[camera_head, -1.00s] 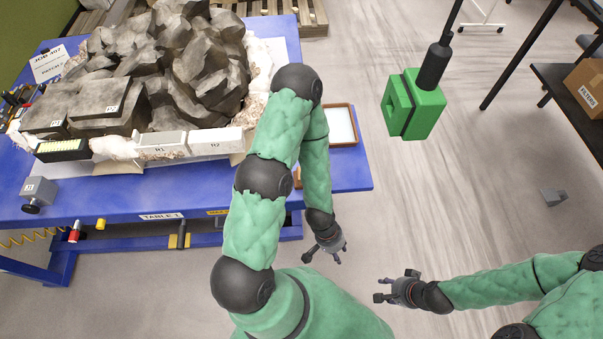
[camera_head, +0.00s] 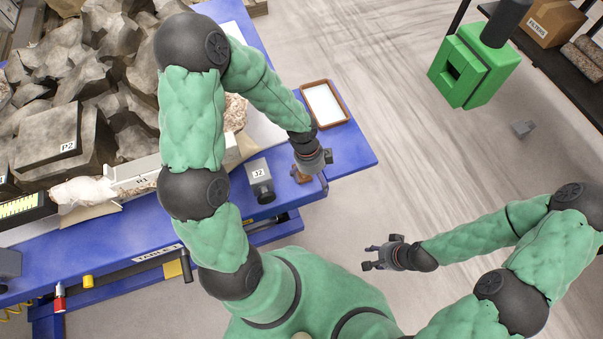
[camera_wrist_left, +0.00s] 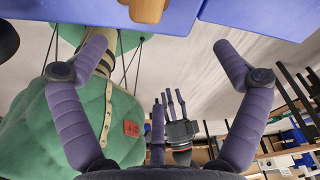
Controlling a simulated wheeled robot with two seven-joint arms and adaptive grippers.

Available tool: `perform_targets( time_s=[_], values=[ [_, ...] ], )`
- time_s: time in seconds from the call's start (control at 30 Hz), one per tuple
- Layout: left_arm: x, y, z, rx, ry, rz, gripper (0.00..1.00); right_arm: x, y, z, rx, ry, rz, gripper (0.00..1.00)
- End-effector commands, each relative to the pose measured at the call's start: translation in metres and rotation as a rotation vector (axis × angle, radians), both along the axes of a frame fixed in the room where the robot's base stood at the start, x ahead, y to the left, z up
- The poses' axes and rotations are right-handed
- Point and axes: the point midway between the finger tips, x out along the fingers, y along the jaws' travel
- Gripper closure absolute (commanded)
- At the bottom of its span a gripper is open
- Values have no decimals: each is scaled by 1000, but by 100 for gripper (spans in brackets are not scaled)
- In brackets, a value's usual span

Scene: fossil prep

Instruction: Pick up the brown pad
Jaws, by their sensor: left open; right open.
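A small brown object (camera_head: 299,176), which looks like the brown pad, lies on the blue table near its right front edge, partly hidden by my left gripper. It also shows, cut off, at the top of the left wrist view (camera_wrist_left: 148,9). My left gripper (camera_head: 322,178) is right beside it in the head view; touching or apart cannot be told. In the left wrist view its fingers (camera_wrist_left: 160,50) are spread with nothing between them. My right gripper (camera_head: 370,258) is open and empty, off the table at the lower right; it also shows in the left wrist view (camera_wrist_left: 173,105).
A grey block labelled J2 (camera_head: 261,182) stands left of the brown object. A brown-rimmed tray (camera_head: 343,113) with a white inside lies behind it. Grey rocks (camera_head: 120,75) fill the table's left side.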

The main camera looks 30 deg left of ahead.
Motion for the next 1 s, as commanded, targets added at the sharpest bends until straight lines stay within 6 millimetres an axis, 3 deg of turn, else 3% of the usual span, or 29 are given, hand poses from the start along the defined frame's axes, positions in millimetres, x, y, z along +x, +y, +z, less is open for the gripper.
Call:
perform_targets(
  time_s=[0.2,0.43,0.57,0.83,1.0],
  values=[
    [14,45,33,132,-79,-470,3,0,0,-20,0,0,0,58],
    [17,68,50,196,-86,-683,3,0,0,-26,0,0,0,58],
    [17,70,42,200,-84,-699,3,0,0,-31,0,0,0,58],
    [16,69,2,199,-83,-697,3,0,0,-50,0,0,0,58],
    [17,69,-6,199,-86,-696,3,0,0,-54,0,0,0,58]
  ],
)
